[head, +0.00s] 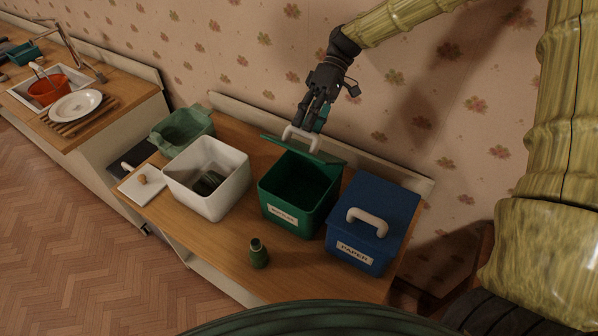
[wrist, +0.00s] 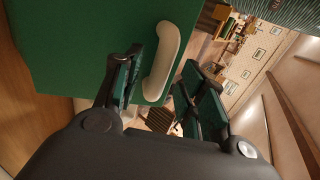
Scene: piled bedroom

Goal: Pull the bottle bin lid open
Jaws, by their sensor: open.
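The green bin (head: 290,207) stands on the wooden counter with a white label on its front; the label is too small to read surely. Its green lid (head: 325,156) is raised at the back, seen almost edge-on, and the bin's dark inside shows. The lid's cream handle (head: 301,138) is at its upper left. My gripper (head: 312,122) is at the handle, behind the bin. In the wrist view my gripper (wrist: 165,85) is open, with the handle (wrist: 168,58) between or just beyond its fingers; I cannot tell whether they touch it. The lid (wrist: 95,45) fills the upper left there.
A blue lidded bin (head: 372,225) labelled PAPER stands right of the green bin, a white open bin (head: 207,180) left. A green bottle (head: 258,253) stands in front. A green tub (head: 183,131) and white lid (head: 141,186) are further left. The patterned wall is close behind.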

